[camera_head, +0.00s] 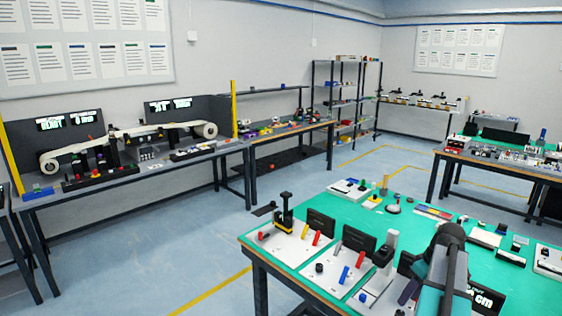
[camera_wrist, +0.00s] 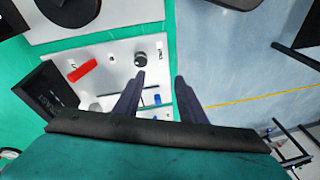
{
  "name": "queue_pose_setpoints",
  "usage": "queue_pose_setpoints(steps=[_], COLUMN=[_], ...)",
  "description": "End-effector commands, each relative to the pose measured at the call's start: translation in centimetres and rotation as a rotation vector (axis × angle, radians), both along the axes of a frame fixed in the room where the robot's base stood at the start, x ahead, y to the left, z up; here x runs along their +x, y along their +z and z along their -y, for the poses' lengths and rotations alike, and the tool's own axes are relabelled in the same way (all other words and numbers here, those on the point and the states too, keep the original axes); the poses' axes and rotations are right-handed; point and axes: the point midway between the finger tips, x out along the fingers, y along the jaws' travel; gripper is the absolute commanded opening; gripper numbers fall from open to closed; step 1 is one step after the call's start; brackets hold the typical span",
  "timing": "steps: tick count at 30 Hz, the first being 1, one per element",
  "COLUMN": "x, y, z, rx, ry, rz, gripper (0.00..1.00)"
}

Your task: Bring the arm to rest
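My gripper (camera_wrist: 160,76) shows in the wrist view with its two dark fingers apart and nothing held between them. Beyond the fingers lie the edge of a white panel and the floor. My arm (camera_head: 447,262) shows in the camera_head view at the lower right, over the green-topped table (camera_head: 349,211). Its fingers there are small and partly hidden, low over the table's near side. I cannot tell the exact height of the gripper above the panel.
A white panel (camera_wrist: 112,59) carries a red piece (camera_wrist: 82,70), a dark knob (camera_wrist: 140,59) and a small blue piece (camera_wrist: 157,99). Black upright plates (camera_head: 357,241) stand on the green table. A mini conveyor (camera_head: 76,149) stands on the left bench. Open floor (camera_head: 180,237) lies between the tables.

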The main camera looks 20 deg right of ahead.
Motion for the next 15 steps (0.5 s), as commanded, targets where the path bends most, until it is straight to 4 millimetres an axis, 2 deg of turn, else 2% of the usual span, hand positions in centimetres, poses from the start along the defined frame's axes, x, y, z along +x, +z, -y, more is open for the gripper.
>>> queue_pose_setpoints(steps=[1,6,15], x=[1.1,4.3,8.8], y=[-0.9,-3.4,-7.5], z=[-1.5,-5.5,-13.2], rx=[0.002,0.0,-0.014], ry=[0.001,-0.013,-0.034], rz=[-0.011,-0.044,-0.098], gripper=[0.37,0.37,0.37])
